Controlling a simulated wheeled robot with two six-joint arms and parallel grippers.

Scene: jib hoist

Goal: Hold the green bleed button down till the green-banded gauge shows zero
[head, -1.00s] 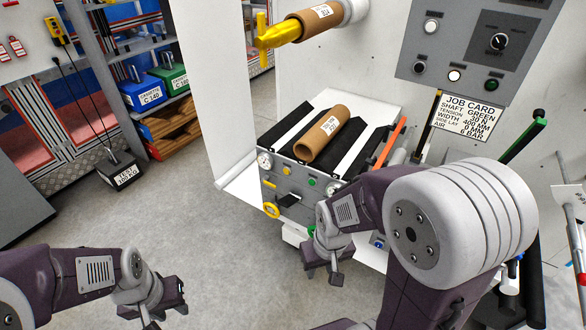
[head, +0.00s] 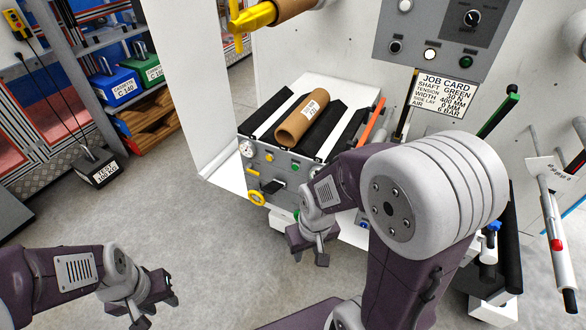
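The cart's grey front panel (head: 276,184) carries a small green button (head: 295,167) and a yellow one (head: 269,157). I cannot read which control is the bleed button. A white round gauge (head: 247,148) sits at the panel's left end; its band and needle are too small to read. My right arm covers the panel's right part. My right gripper (head: 310,256) hangs in front of the cart, below the green button and apart from it, with fingers spread and empty. My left gripper (head: 158,308) is low at the left over bare floor, fingers apart and empty.
A brown cardboard core (head: 302,117) lies on the cart top. A yellow handwheel (head: 256,198) projects at the panel's lower left. A control box (head: 440,40) and job card (head: 446,93) are on the wall. A black-handled bar stand (head: 490,250) is at right.

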